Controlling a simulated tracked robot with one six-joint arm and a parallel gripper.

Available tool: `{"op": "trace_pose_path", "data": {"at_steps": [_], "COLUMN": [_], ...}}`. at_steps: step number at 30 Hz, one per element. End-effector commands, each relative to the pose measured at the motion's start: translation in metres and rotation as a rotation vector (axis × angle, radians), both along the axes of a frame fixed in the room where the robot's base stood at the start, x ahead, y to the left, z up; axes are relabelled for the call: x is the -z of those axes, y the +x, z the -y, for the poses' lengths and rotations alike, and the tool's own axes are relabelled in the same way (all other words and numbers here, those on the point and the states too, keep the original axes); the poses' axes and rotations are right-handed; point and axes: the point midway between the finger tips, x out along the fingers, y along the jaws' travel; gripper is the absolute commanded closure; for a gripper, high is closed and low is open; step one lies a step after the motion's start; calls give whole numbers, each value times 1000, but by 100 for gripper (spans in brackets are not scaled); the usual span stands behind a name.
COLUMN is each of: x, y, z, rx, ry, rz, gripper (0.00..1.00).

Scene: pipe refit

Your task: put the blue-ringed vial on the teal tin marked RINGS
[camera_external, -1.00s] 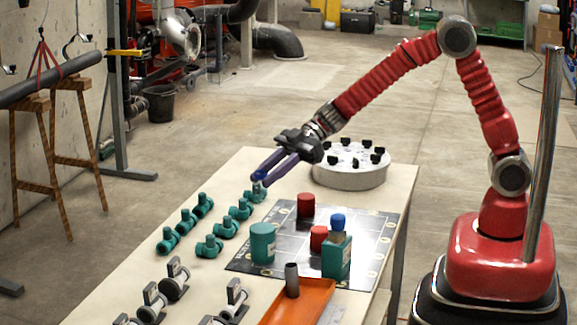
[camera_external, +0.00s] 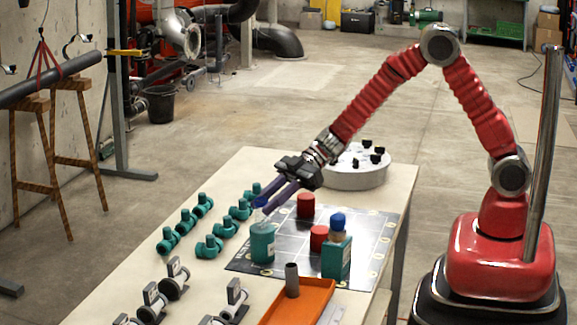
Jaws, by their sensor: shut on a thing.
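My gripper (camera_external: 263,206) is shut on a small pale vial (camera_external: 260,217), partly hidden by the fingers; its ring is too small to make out. The vial is about upright at the top of a round teal tin (camera_external: 262,245). I cannot tell whether it touches the tin's lid. The tin stands on the left part of a dark marked mat and has a small pale label, too small to read.
Teal pipe fittings (camera_external: 208,247) lie left. An orange tray (camera_external: 312,299) is in front, a round grey-white holder (camera_external: 357,178) behind.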

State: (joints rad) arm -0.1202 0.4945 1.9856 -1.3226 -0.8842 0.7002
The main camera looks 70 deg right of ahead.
Motion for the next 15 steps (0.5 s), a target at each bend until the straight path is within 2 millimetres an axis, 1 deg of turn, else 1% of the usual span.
{"op": "trace_pose_path", "data": {"at_steps": [10,11,15], "x": [2,2,2], "y": [0,0,0], "z": [0,0,0], "rx": [0,0,0], "ry": [0,0,0], "rz": [0,0,0], "gripper": [97,73,63]}}
